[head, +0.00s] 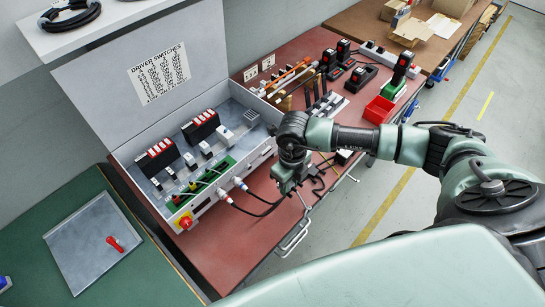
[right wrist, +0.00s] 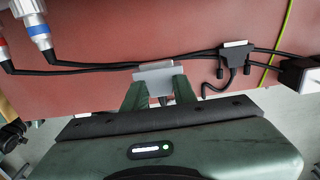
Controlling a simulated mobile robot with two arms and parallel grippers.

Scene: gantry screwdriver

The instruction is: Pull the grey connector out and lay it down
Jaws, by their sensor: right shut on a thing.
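My right gripper (head: 284,187) is low over the red bench, in front of the open control box. In the right wrist view its two green fingers (right wrist: 160,90) are shut on a flat grey connector (right wrist: 158,74), with a dark cable end between them. The connector lies over the red bench top, clear of any socket that I can see. In the head view my arm hides it. My left gripper is in no view.
The open control box (head: 167,204) has two cable plugs, red-ringed and blue-ringed, in its front. Their black cables run across the bench (head: 235,243). A black connector with a grey top (right wrist: 235,54) lies right of my gripper. A red bin (head: 379,109) stands farther right.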

